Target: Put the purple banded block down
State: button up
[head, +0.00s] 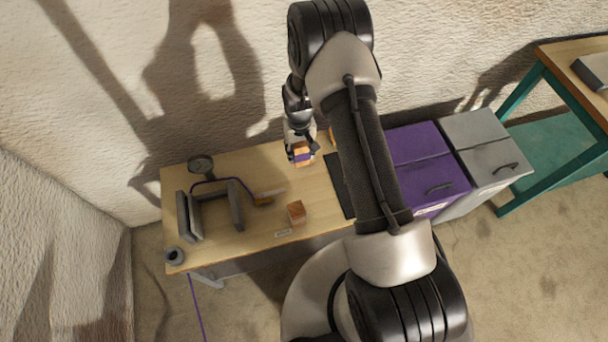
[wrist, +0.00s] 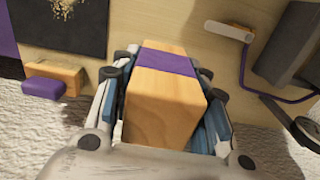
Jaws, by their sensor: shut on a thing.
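The purple banded block (head: 303,157) is pale wood with a purple band around it. In the wrist view the block (wrist: 165,98) fills the middle, between both fingers. My gripper (head: 300,151) is shut on it, over the back part of the wooden table (head: 240,170). I cannot tell whether the block's underside touches the table top. A second wooden piece with a purple end (wrist: 55,82) lies near the table's back edge, to the left in the wrist view. My arm mostly hides that piece in the head view.
A plain wooden block (head: 296,212) stands near the front edge. A dark mat (head: 340,185) lies to the right, partly behind my arm. Purple (head: 430,170) and grey cabinets (head: 487,150) stand right.

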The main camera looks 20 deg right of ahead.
notch_tip(320, 180, down, 14)
jog(key=b, duration=0.3)
jog(key=shift+d, duration=0.1)
jog(key=shift+f, duration=0.15)
jog(key=shift+f, duration=0.15)
jog(key=o, duration=1.2)
jog(key=shift+r, duration=0.2)
